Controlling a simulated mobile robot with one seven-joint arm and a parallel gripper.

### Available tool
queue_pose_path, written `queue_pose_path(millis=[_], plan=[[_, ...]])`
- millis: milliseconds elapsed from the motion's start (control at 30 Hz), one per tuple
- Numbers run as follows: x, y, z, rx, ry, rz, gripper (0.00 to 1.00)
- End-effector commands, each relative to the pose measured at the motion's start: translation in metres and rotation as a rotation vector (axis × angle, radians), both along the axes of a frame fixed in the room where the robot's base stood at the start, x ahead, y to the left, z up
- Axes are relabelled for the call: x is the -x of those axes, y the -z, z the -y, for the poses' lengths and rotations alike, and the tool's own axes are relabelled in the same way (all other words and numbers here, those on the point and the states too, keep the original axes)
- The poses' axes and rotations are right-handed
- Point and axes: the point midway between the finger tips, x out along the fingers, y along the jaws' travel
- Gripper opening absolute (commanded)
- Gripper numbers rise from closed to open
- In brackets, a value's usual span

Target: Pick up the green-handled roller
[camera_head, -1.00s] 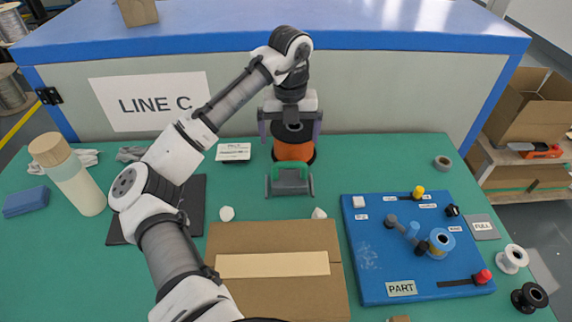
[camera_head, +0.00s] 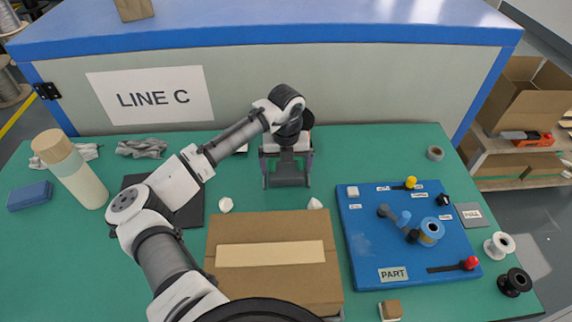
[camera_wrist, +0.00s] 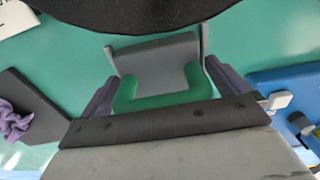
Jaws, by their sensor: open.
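The green-handled roller lies on the green table, near the middle of its far half. Its grey body shows below my gripper in the head view (camera_head: 287,181), with the handle hidden there. In the wrist view its grey body (camera_wrist: 158,63) and green U-shaped handle (camera_wrist: 165,100) are clear. My gripper (camera_head: 286,168) is open above the roller, one finger on each side of the green handle, as the wrist view shows (camera_wrist: 163,92). I cannot tell whether the fingers touch the handle.
A cardboard box (camera_head: 225,282) lies in front, with white lumps (camera_head: 226,205) near its far corners. A blue board (camera_head: 370,262) with knobs and spools is to the right. A black mat (camera_head: 190,213) and bottle (camera_head: 85,185) are to the left. A blue-topped cabinet (camera_head: 300,75) stands behind.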

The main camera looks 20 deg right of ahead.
Motion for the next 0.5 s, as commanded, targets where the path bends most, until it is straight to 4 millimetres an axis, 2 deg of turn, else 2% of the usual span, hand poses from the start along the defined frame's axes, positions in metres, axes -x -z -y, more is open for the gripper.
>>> queue_pose_path(millis=[200, 400, 500], plan=[[-0.0001, 0.0014, -0.0001, 0.0, 0.0, 0.0, 1.0], [-0.0001, 0.0011, 0.0, 0.001, 0.0, 0.0, 0.74], [-0.0003, 0.0004, 0.0001, 0.001, 0.0, 0.001, 0.64]])
